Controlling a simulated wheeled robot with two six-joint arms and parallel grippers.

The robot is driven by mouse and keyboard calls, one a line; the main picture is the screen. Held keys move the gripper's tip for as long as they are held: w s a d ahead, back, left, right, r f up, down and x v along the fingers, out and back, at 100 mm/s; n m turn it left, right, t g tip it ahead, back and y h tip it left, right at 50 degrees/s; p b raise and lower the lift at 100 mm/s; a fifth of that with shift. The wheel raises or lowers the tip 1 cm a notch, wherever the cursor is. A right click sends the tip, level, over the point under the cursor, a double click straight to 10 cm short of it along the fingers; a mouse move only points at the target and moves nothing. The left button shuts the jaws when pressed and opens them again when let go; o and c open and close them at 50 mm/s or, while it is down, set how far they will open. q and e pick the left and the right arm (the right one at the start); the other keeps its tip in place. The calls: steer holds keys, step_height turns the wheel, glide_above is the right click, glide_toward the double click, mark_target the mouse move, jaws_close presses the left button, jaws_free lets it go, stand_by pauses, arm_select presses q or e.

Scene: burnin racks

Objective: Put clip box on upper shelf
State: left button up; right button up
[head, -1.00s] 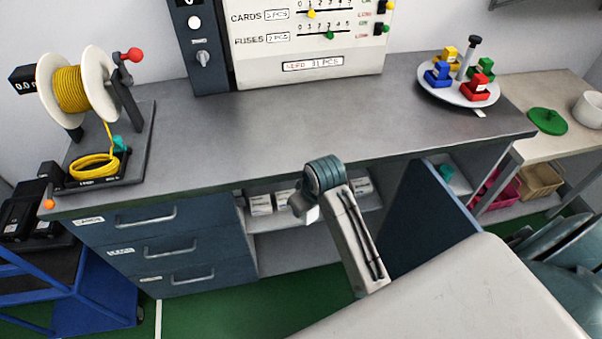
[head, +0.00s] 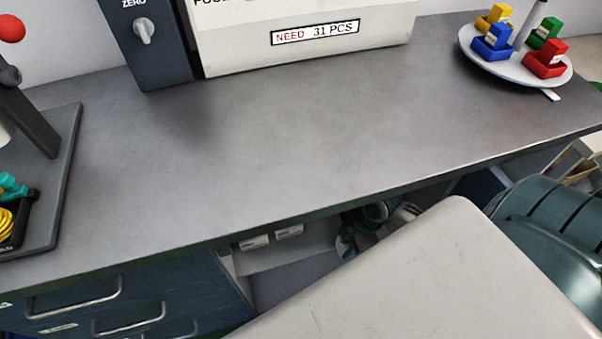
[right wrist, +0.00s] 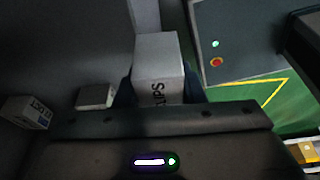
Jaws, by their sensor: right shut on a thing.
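The clip box is a pale box with "CLIPS" lettering (right wrist: 155,50), seen in the middle of the right wrist view. My right gripper (right wrist: 159,88) is shut on it, with a dark finger at each side. In the head view only part of my right wrist shows in the open bay under the bench, and the fingers and clip box cannot be made out. A shelf (head: 300,256) shows in that bay, partly covered by the bench top. My left gripper is not in view.
Two small white boxes (head: 254,242) (head: 289,231) stand on the shelf under the bench. Pale boxes (right wrist: 95,97) (right wrist: 25,112) lie left of the clip box in the wrist view. The bench top (head: 270,150) is clear in the middle. A round tray (head: 520,72) holds coloured blocks.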

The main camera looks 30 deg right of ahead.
steer(key=shift+w+d+f, duration=0.1)
steer(key=shift+f, duration=0.05)
steer(key=shift+w+d, duration=0.1)
steer(key=shift+w, duration=0.25)
steer(key=w+d, duration=0.1)
steer(key=w, duration=0.4)
steer(key=w+d, duration=0.1)
steer(key=w, duration=0.5)
steer(key=w+d, duration=0.2)
steer(key=w, duration=0.3)
steer(key=shift+w, duration=0.35)
steer(key=shift+f, duration=1.6)
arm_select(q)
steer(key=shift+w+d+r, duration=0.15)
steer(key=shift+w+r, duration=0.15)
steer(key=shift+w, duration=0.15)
arm_select(e)
steer(key=shift+f, duration=0.15)
steer(key=o, duration=1)
steer(key=shift+f, duration=0.1)
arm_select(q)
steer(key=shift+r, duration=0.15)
